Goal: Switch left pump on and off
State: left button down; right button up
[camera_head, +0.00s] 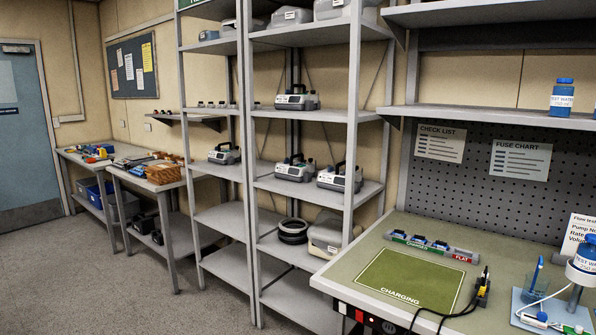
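Several grey pumps with dark carry handles stand on the open metal shelving. One pump (224,156) is on the left bay's shelf. Two more stand side by side in the right bay at a similar height, a left one (294,171) and a right one (338,180). Another pump (297,101) sits alone one shelf higher. I cannot tell which one the task calls the left pump, and their switches are too small to make out. Neither of my grippers is in view.
A workbench at right has a green charging mat (410,277), bare on top, and a grey strip (430,247) behind it. A yellow-black device (482,288) with a cable lies beside the mat. Side tables (150,183) stand at left. The carpet (130,290) in front is clear.

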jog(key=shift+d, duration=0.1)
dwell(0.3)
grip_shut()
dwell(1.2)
